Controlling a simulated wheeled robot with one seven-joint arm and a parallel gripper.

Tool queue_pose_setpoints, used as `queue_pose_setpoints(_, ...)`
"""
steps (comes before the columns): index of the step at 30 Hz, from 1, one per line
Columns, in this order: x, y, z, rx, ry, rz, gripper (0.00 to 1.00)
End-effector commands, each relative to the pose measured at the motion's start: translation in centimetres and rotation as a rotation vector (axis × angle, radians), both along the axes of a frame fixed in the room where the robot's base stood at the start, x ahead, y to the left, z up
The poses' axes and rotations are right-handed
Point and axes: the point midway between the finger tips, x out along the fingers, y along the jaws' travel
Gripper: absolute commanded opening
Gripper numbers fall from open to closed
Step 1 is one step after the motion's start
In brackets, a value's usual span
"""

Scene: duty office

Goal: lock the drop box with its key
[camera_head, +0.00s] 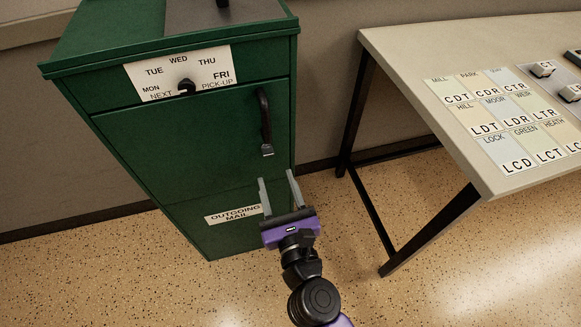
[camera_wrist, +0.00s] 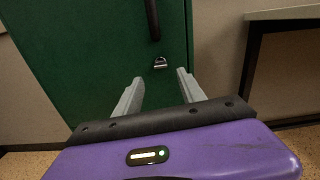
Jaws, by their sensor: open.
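The green drop box (camera_head: 190,150) stands at the left, with an "OUTGOING MAIL" label low on its front. Its door has a black vertical handle (camera_head: 264,115). A small silver fitting (camera_head: 267,150) sits just below the handle; it also shows in the wrist view (camera_wrist: 160,63). I cannot tell whether it is the lock alone or has a key in it. My gripper (camera_head: 277,178) is open and empty, below the fitting and in front of the door. In the wrist view its fingers (camera_wrist: 159,78) point at the door, with the fitting between and beyond their tips.
A table (camera_head: 400,45) at the right carries lettered cards (camera_head: 503,148) and several small grey tagged pieces (camera_head: 543,69), some cut off by the frame. A pick-up day dial (camera_head: 187,86) is on the box's upper front. The floor between box and table is clear.

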Motion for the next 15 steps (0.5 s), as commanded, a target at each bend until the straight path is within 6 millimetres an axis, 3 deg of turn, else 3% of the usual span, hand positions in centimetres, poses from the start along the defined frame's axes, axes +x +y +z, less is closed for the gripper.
queue_pose_setpoints(7, 0.9, 0.2, 0.2, 0.084, 0.024, -0.002, 0.47)
queue_pose_setpoints(15, 4.8, 1.3, 0.2, 0.082, 0.023, -0.003, 0.47)
